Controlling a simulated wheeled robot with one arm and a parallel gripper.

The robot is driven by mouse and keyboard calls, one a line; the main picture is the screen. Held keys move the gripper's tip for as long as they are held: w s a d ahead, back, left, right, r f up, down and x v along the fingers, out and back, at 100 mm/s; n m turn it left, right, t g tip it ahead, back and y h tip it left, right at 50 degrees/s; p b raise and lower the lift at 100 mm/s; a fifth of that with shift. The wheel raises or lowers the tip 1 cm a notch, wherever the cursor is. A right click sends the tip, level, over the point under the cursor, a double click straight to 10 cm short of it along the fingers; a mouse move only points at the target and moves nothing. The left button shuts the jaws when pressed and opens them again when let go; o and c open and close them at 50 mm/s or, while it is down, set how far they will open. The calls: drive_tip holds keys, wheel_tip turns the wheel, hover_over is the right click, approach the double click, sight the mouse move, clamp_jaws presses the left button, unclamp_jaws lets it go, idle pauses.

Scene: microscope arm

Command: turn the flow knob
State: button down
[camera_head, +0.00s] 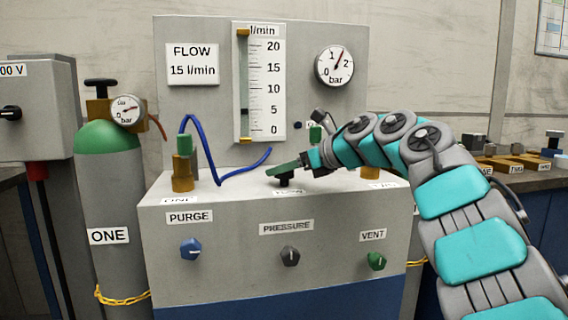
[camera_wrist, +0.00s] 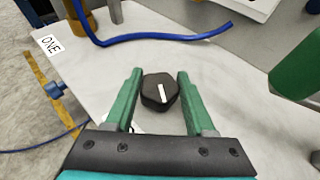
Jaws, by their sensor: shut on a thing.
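The flow knob (camera_wrist: 160,92) is black and faceted, with a white pointer line, and stands on the panel's grey top. In the wrist view the green fingers of my gripper (camera_wrist: 159,73) lie on either side of it, shut on it. In the head view my gripper (camera_head: 288,168) is above the knob (camera_head: 284,181), covering part of it; the label in front is partly hidden. The flow tube (camera_head: 244,85) has a 0 to 20 l/min scale, with a dark float near 5. A sign (camera_head: 193,65) reads FLOW 15 l/min.
A blue hose (camera_head: 232,179) lies loose behind the knob, joined to a brass and green fitting (camera_head: 183,165). Purge (camera_head: 191,249), pressure (camera_head: 290,256) and vent (camera_head: 376,261) knobs are on the front face. A gauge (camera_head: 335,66) is upper right. Gas cylinder ONE (camera_head: 108,190) stands left.

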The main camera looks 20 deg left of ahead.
drive_tip(key=shift+r+n+g+y+p, duration=0.3)
drive_tip(key=shift+n+g+p, duration=0.7)
drive_tip(key=shift+p, duration=0.35)
drive_tip(key=shift+f+n+g+p, duration=0.1)
drive_tip(key=shift+n+g+p, duration=0.4)
drive_tip(key=shift+g+p, duration=0.4)
drive_tip(key=shift+f+n+g+p, duration=0.1)
drive_tip(key=shift+n+g+p, duration=0.4)
drive_tip(key=shift+s+a+n+g+p, duration=0.1)
drive_tip(key=shift+n+g+p, duration=0.45)
drive_tip(key=shift+n+g, duration=0.2)
drive_tip(key=shift+n+g, duration=0.25)
drive_tip(key=shift+c, duration=1.2)
unclamp_jaws()
